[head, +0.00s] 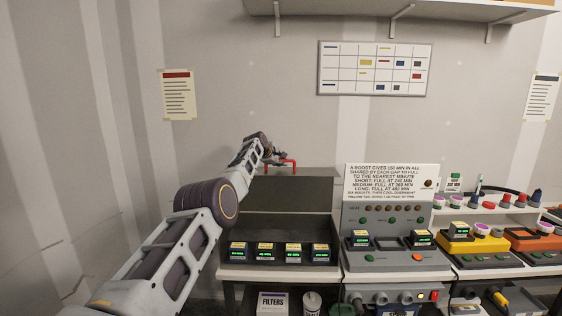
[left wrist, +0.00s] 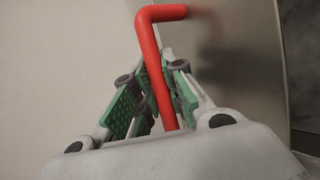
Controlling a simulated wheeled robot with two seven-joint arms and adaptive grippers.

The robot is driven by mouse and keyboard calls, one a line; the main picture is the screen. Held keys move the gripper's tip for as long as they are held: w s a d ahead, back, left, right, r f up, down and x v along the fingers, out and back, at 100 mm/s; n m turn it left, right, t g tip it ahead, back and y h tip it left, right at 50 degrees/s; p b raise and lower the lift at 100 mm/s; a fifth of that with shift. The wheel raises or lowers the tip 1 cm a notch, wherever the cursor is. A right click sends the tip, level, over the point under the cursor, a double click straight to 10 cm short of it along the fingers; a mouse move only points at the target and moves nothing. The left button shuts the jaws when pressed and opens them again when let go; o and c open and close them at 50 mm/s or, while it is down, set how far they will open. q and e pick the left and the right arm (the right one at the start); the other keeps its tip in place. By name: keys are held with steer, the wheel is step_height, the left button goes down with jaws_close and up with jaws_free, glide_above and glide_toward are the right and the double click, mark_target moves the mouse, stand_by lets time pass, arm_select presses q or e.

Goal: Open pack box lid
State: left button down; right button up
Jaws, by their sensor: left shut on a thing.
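The pack box (head: 329,250) is a dark grey box on the bench's left part, its front open to view. Its lid (head: 290,196) stands raised at the back, with a red bar handle (head: 294,162) at its top edge. My left gripper (head: 277,158) is at that handle, above the box. In the left wrist view, the red handle (left wrist: 148,42) runs between the green-padded fingers of the left gripper (left wrist: 157,88), which is shut on it. The lid's grey face (left wrist: 235,60) shows behind. My right gripper is out of view.
Several packs with green displays (head: 265,254) sit in a row in the box. A grey charging station (head: 385,220) with a text sign stands close on the right, then a yellow unit (head: 472,245) and an orange one (head: 530,242). A shelf (head: 400,8) hangs high above.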

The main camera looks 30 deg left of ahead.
arm_select(q)
steer(key=shift+r, duration=0.1)
steer(key=c, duration=1.5)
jaws_free()
steer(key=shift+s, duration=0.1)
steer(key=shift+o, duration=0.2)
steer(key=shift+s+a+r, duration=0.1)
steer(key=shift+s+r, duration=0.15)
steer(key=shift+s+r, duration=0.25)
steer(key=shift+s, duration=0.2)
steer(key=shift+s+d+r, duration=0.15)
steer(key=shift+s+d, duration=0.1)
steer(key=shift+s, duration=0.1)
steer(key=v, duration=0.9)
steer(key=shift+s+r, duration=0.2)
steer(key=shift+r, duration=0.05)
